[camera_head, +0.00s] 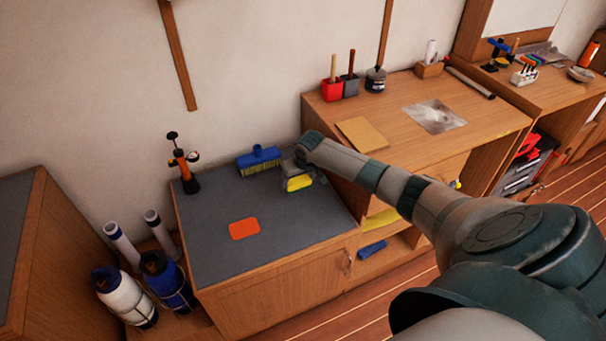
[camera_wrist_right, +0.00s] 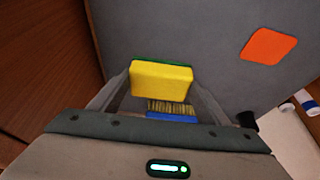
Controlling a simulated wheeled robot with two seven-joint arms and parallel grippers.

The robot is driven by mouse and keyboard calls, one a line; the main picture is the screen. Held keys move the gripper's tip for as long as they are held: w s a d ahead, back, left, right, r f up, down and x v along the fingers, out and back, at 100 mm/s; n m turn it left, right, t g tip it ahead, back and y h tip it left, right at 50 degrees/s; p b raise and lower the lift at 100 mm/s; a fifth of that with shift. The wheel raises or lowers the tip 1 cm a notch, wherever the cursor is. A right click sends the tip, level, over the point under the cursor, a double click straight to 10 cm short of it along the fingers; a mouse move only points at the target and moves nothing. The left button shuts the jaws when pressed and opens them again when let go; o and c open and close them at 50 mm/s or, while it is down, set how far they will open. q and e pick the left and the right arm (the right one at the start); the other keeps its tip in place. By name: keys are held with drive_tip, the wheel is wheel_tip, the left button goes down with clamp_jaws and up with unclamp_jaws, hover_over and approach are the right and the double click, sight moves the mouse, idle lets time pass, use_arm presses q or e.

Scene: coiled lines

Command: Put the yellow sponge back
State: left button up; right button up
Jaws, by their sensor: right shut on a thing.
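The yellow sponge (camera_head: 299,184) is a small block with a thin green layer. It also shows in the right wrist view (camera_wrist_right: 161,82), between the fingers. My right gripper (camera_head: 298,176) is shut on it, over the grey-topped low cabinet (camera_head: 275,220), near its right end. In the right wrist view the two fingertips (camera_wrist_right: 161,86) are on either side of the sponge. I cannot tell how high the sponge is above the grey top. My left gripper is not in view.
A blue brush (camera_head: 260,158) stands at the back of the grey top, left of my right gripper. A flat orange piece (camera_head: 244,229) lies nearer the front. A black and orange pump (camera_head: 184,166) stands at the back left. The higher wooden bench (camera_head: 400,115) is to the right.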

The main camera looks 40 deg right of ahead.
drive_tip(key=s+a+r+n, duration=0.1)
drive_tip(key=s+a+r, duration=0.4)
drive_tip(key=a, duration=0.4)
drive_tip(key=s+a+r, duration=0.6)
drive_tip(key=a, duration=0.3)
drive_tip(key=s+a+r+n+y, duration=0.1)
drive_tip(key=s+a+r, duration=0.5)
drive_tip(key=a, duration=0.3)
drive_tip(key=shift+s+a+n, duration=0.15)
drive_tip(key=shift+a+n, duration=0.1)
drive_tip(key=shift+n, duration=0.05)
drive_tip(key=shift+r, duration=0.1)
